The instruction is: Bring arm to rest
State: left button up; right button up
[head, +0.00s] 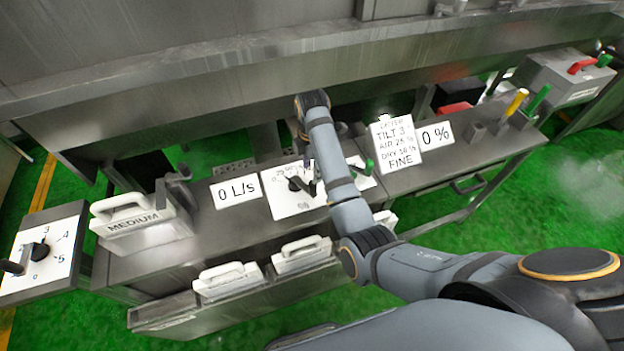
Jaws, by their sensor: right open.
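My right arm comes in from the lower right, bends at the elbow and reaches over the control bench. Its wrist bends back down, and my right gripper (308,172) is small and partly hidden beside the forearm, above the white dial plate (283,205) with a black knob. The gripper is open and I see nothing held in it. Whether it touches the knob cannot be told. My left gripper is not in view.
A dial (40,249) stands at the far left, near a white block marked MEDIUM (140,222). White blocks (230,280) sit in a lower rack. A sign reading TILT 3 (396,150) and yellow (516,102) and green handles stand to the right. A metal beam (200,75) runs behind.

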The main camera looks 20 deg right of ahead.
jog(key=shift+r, duration=1)
